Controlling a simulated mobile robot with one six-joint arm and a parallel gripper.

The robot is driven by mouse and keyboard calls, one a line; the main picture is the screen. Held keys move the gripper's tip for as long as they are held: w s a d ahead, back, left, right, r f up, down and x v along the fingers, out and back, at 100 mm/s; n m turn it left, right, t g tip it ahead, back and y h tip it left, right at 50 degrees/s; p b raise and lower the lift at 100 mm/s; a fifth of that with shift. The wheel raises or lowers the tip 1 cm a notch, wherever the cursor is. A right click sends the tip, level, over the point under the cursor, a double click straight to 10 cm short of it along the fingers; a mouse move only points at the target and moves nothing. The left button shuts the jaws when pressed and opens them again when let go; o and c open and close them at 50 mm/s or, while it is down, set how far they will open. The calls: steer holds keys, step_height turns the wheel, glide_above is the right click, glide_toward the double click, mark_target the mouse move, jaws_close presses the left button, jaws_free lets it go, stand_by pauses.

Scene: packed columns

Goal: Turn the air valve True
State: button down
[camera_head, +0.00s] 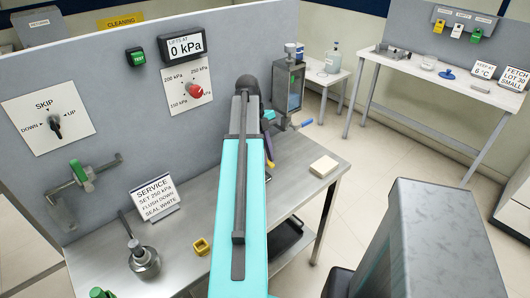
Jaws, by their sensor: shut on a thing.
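No valve carries a readable "air" label. A green-handled valve (82,176) sits on a grey pipe on the left of the wall panel. A small blue lever (301,125) sticks out low beside the grey upright unit (288,86), right of my arm. A red knob (194,90) sits on a dial plate marked in kPa. The display (187,47) above it reads 0 kPa. My arm's turquoise link crosses the middle of the view. My gripper is hidden behind it, so I cannot see what it holds.
The metal bench (190,217) bears a service sign (157,197), a grey round fitting (144,258), a yellow block (201,246) and a cream block (323,166). A switch plate (48,118) reads SKIP, DOWN, UP. A white table (419,84) stands at back right, with open floor before it.

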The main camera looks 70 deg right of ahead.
stand_by(0.3)
steer(key=c, duration=1.7)
jaws_free()
steer(key=shift+r, duration=0.1)
